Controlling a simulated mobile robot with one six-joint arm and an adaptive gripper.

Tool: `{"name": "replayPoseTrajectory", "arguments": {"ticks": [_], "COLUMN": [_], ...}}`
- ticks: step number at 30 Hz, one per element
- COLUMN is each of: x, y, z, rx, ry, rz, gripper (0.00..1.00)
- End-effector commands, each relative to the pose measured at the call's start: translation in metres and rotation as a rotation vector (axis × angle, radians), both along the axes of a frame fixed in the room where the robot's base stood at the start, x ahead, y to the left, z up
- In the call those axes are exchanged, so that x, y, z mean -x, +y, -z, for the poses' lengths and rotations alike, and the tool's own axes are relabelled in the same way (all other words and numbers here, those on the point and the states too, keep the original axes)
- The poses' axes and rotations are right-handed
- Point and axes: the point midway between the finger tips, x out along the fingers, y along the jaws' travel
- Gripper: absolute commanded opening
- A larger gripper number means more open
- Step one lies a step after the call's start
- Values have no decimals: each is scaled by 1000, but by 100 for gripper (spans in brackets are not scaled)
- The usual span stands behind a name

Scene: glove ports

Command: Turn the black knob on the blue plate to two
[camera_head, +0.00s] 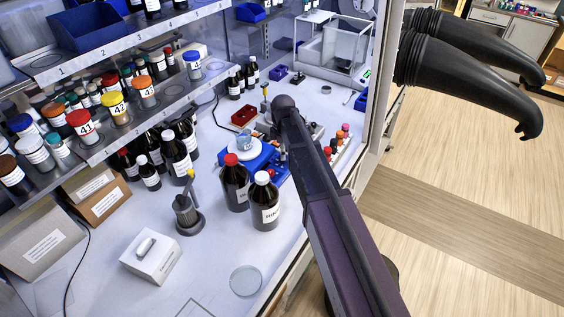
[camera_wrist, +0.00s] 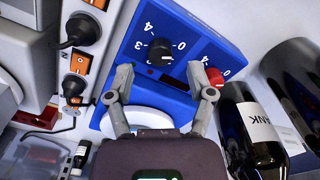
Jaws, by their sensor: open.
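In the wrist view the blue plate (camera_wrist: 185,22) fills the upper middle, with white numerals around its knobs. The black knob (camera_wrist: 158,50) sits on it, ringed by marks that include 4, 3 and 0.
A dark bottle (camera_wrist: 243,125) stands close to the right finger. Grey housings with black plugs and orange switches (camera_wrist: 87,22) are at left. In the head view a red-capped bottle (camera_head: 235,185) and a white-capped bottle (camera_head: 265,205) stand in front of the device.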

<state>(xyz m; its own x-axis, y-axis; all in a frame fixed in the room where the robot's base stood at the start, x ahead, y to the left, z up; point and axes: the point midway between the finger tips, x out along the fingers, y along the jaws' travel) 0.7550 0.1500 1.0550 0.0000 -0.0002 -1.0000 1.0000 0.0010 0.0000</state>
Motion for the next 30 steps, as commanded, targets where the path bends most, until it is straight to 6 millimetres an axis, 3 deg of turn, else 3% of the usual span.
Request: {"name": "replayPoseTrajectory", "arguments": {"ticks": [3,12,27,30], "x": [0,0,0,0], "y": [0,1,1,1], "z": [13,29,32,32], "rx": [0,0,0,0], "ry": [0,0,0,0], "rz": [0,-1,-2,-2], "gripper": [69,69,69,43]}}
